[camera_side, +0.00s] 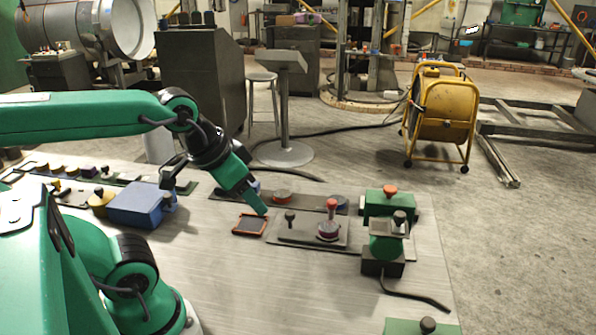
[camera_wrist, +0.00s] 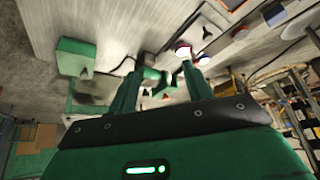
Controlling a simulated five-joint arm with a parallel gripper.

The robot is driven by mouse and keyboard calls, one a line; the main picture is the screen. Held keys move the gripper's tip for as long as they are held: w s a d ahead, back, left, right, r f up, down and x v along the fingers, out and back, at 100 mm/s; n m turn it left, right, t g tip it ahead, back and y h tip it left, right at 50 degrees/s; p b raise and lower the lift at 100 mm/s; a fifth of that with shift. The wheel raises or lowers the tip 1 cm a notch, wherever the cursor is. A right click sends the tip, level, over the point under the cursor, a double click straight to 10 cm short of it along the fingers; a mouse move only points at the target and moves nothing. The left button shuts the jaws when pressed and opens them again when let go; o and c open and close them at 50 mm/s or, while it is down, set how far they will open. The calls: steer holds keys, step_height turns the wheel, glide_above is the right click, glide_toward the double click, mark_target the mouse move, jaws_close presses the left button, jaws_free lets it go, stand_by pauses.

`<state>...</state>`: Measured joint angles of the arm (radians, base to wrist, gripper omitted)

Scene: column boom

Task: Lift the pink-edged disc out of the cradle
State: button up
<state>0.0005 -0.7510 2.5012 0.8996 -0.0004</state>
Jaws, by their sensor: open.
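A round disc with a pinkish-red edge (camera_side: 328,232) sits on a flat grey plate (camera_side: 290,232) in the side view, below a red knob. A round piece with a red and white edge (camera_wrist: 183,49) shows beyond the right finger in the wrist view; I cannot tell if it is the same disc. A dark block (camera_side: 382,268) holds an upright green round part (camera_side: 385,247); I cannot tell which holder is the cradle. My gripper (camera_side: 257,199) is open and empty, left of the plate and apart from the disc. It also shows in the wrist view (camera_wrist: 160,73).
An orange-rimmed dark tray (camera_side: 249,225) lies just below my gripper. A green box with an orange knob (camera_side: 389,204) stands right of the plate. A blue box (camera_side: 141,205) is at left. A black cable (camera_side: 420,297) lies at front right. The front middle of the table is clear.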

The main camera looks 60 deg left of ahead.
steer(key=o, duration=0.5)
steer(key=shift+w, duration=0.15)
steer(key=w+a+f+n+g, duration=0.1)
steer(key=w+n+g, duration=0.1)
steer(key=w, duration=0.5)
steer(key=w+a+f+n+g, duration=0.1)
steer(key=w+a+f+n, duration=0.15)
steer(key=w, duration=0.45)
steer(key=w+f+n, duration=0.1)
steer(key=w+f, duration=0.2)
steer(key=w+a+f+n+g, duration=0.1)
steer(key=w+f+n, duration=0.1)
steer(key=w+f, duration=0.1)
steer(key=w+a+f+n+g, duration=0.1)
steer(key=w+f, duration=0.3)
steer(key=shift+a+f, duration=0.2)
steer(key=shift+f, duration=0.05)
steer(key=shift+w+a+f+n+g, duration=0.1)
steer(key=shift+w+f+n+g, duration=0.2)
steer(key=shift+f, duration=0.1)
